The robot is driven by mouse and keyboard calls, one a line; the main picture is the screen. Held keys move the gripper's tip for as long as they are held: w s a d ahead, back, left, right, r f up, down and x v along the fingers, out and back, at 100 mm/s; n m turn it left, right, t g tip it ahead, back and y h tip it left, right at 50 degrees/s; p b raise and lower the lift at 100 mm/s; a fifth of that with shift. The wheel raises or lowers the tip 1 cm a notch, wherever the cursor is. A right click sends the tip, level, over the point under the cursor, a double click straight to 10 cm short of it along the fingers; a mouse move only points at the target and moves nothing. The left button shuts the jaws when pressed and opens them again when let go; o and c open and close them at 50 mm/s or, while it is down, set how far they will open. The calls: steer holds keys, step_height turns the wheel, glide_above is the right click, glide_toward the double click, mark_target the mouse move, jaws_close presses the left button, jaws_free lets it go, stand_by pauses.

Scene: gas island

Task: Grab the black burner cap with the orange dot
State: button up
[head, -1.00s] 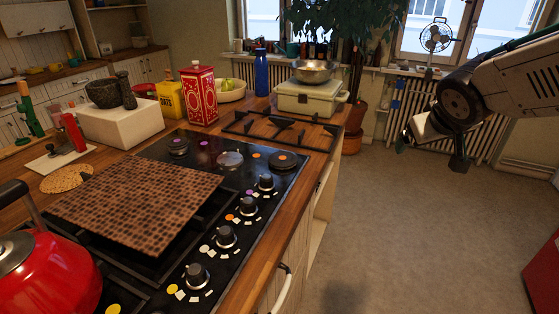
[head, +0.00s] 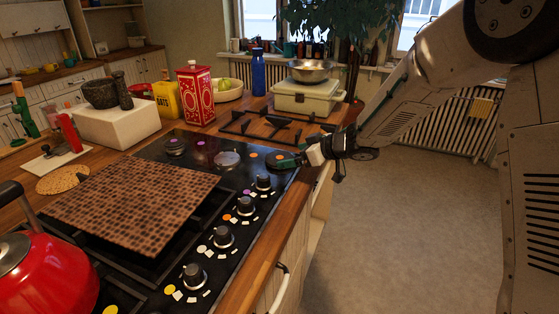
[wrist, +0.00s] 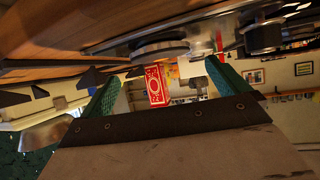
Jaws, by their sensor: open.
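The black burner cap with the orange dot (head: 275,155) sits at the right back corner of the black hob (head: 225,178), partly hidden by my gripper in the head view. My gripper (head: 287,162) reaches in low from the right, its green fingers at the cap. In the wrist view a dark round disc, apparently this cap (wrist: 160,50), lies between the lines of the two fingers, near or just beyond their tips. My gripper (wrist: 163,72) is open, with nothing held. I cannot tell whether a finger touches the cap.
Several knobs (head: 263,182) line the hob's right edge, close in front of my gripper. A black pan grate (head: 265,128) lies behind on the wooden counter. A brown checkered board (head: 135,205) and a red kettle (head: 45,270) are at left. A red carton (head: 196,95) stands at the back.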

mark_target(280, 157)
steer(key=x, duration=0.5)
steer(key=shift+r, duration=0.1)
steer(key=c, duration=1)
steer(key=shift+c, duration=0.2)
